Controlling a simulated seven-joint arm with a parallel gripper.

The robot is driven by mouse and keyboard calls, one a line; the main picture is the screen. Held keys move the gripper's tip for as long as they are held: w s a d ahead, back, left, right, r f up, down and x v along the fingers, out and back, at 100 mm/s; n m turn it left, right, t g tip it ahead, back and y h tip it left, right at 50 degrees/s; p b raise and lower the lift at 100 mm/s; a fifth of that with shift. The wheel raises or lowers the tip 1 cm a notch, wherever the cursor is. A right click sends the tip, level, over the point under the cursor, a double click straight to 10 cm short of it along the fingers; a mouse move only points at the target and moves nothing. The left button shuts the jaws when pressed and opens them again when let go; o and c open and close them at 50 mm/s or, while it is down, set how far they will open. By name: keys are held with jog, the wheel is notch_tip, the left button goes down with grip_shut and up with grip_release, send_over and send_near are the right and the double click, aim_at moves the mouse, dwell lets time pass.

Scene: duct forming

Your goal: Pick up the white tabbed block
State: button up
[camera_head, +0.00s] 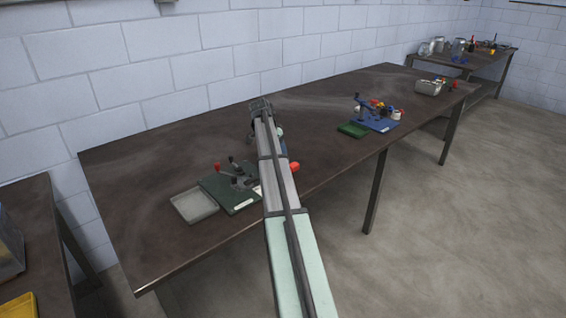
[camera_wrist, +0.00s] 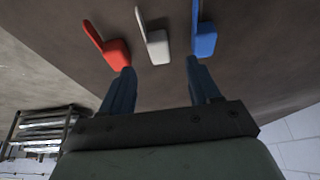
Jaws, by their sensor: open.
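In the wrist view the white tabbed block (camera_wrist: 158,46) lies on the brown table top (camera_wrist: 235,75), between a red tabbed block (camera_wrist: 112,50) and a blue tabbed block (camera_wrist: 204,38). Its thin tab points toward the top left of the picture. My gripper (camera_wrist: 158,75) is open and empty, with its two blue-grey fingers apart. The white block shows past the fingertips, in the gap between them, and is not held.
A blue fixture (camera_head: 377,122) and green tray (camera_head: 352,130) stand farther right.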

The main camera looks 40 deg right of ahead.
jog(key=shift+x, duration=3.15)
jog(key=shift+c, duration=0.3)
jog(key=shift+s, duration=0.1)
jog(key=c, duration=1.1)
